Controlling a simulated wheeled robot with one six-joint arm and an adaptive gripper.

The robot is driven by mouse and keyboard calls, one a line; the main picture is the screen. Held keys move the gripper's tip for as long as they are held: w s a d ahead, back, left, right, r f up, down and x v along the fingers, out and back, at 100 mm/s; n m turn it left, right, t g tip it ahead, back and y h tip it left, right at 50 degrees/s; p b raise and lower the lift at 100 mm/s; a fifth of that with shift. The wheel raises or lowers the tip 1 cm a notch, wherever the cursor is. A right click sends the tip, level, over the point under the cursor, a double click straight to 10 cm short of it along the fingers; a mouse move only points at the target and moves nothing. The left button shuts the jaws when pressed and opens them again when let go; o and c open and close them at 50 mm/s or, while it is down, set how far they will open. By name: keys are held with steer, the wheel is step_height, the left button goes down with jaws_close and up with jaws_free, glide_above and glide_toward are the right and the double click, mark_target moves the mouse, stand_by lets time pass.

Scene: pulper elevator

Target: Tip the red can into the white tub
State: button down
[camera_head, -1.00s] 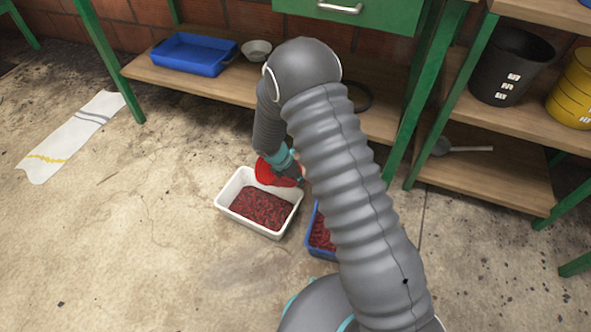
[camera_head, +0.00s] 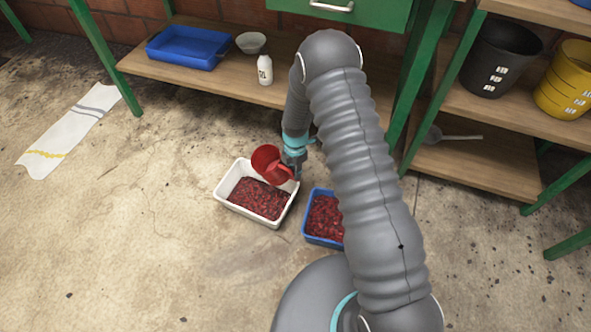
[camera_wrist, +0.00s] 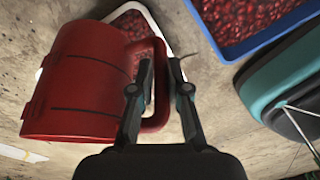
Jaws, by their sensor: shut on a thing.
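The red can (camera_head: 270,162) is held by my gripper (camera_head: 294,170) above the back right part of the white tub. It is tilted, and its inside is partly in view. In the wrist view my gripper (camera_wrist: 160,85) is shut on the handle of the red can (camera_wrist: 82,88), with the can's body to the left. The white tub (camera_head: 224,186) stands on the floor with dark red pieces covering its bottom. In the wrist view the white tub (camera_wrist: 160,30) shows only partly, behind the can. I cannot tell whether anything is left in the can.
A blue tub (camera_head: 322,241) with red pieces stands just right of the white tub. Behind are a green-framed bench with a blue tray (camera_head: 188,50), a bowl (camera_head: 251,42) and a white bottle (camera_head: 265,70). A white cloth (camera_head: 68,132) lies left.

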step_height(320, 180, down, 2)
steer(key=b, duration=0.1)
steer(key=g+y+b, duration=0.1)
steer(key=b, duration=0.1)
steer(key=shift+a+f+y, duration=0.15)
steer(key=shift+y, duration=0.15)
steer(key=f+y+b, duration=0.1)
steer(key=b, duration=0.3)
steer(key=shift+s+a+f+g, duration=0.15)
steer(key=shift+g, duration=0.25)
steer(key=shift+a+y+b, duration=0.1)
steer(key=shift+y+b, duration=0.3)
